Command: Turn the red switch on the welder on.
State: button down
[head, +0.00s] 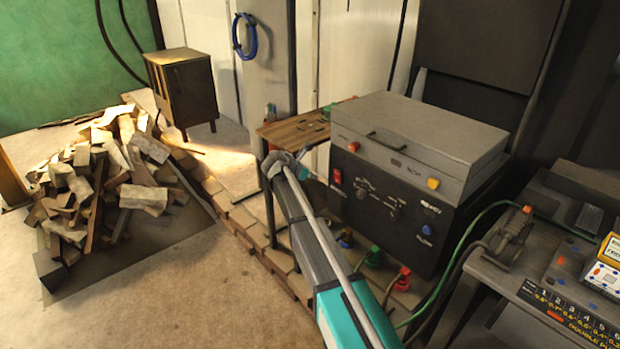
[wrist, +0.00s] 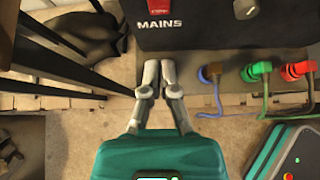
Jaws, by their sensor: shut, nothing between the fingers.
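The welder (head: 385,222) is a dark box with a grey lid, standing right of centre in the head view. Its red switch (head: 337,176) is at the left end of the front panel. In the wrist view the lower part of the red switch (wrist: 167,4) shows at the top edge, above the word MAINS. Whether it is on or off cannot be told. My gripper (wrist: 158,72) is shut and empty, its fingertips in front of and below the switch, apparently not touching the panel.
Blue, green (wrist: 257,72) and red (wrist: 296,69) plugs with cables are low in front of the welder, right of my fingers. A wooden table (head: 292,131) stands behind on the left. A wood pile (head: 110,180) is far left. Another control unit (head: 560,270) is at right.

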aim_at(336, 174)
jog(key=b+x, duration=0.1)
jog(key=x, duration=0.2)
jog(key=r+b+x, duration=0.1)
jog(key=x, duration=0.2)
jog(key=d+b+x, duration=0.1)
jog(key=x, duration=0.2)
jog(key=shift+w+r, duration=0.35)
jog(key=shift+w, duration=0.05)
jog(key=shift+w+d, duration=0.35)
jog(key=shift+d, duration=0.05)
jog(key=shift+r, duration=0.1)
